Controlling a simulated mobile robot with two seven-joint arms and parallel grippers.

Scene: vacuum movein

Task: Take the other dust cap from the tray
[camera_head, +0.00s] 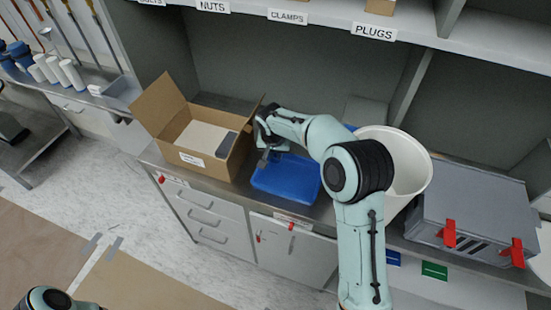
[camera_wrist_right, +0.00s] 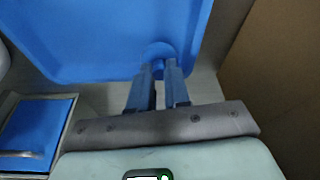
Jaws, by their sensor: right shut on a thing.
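The blue tray (camera_head: 287,180) lies on the metal counter between the cardboard box and the white bin. My right gripper (camera_head: 263,160) is at the tray's left edge, beside the box. In the right wrist view its fingers (camera_wrist_right: 160,85) are shut on a small round blue dust cap (camera_wrist_right: 158,52). The blue tray (camera_wrist_right: 90,40) fills the top of that view behind the cap, and the visible part of it looks bare. I cannot tell how far the cap is above the tray. My left gripper is out of view; only a bit of my left arm shows at the bottom left.
An open cardboard box (camera_head: 207,162) stands close left of my right gripper, with white and dark grey items inside. A white bin (camera_head: 413,170) stands right of the tray, partly behind my arm. A grey case (camera_head: 475,205) lies further right. Shelves (camera_head: 330,20) hang above.

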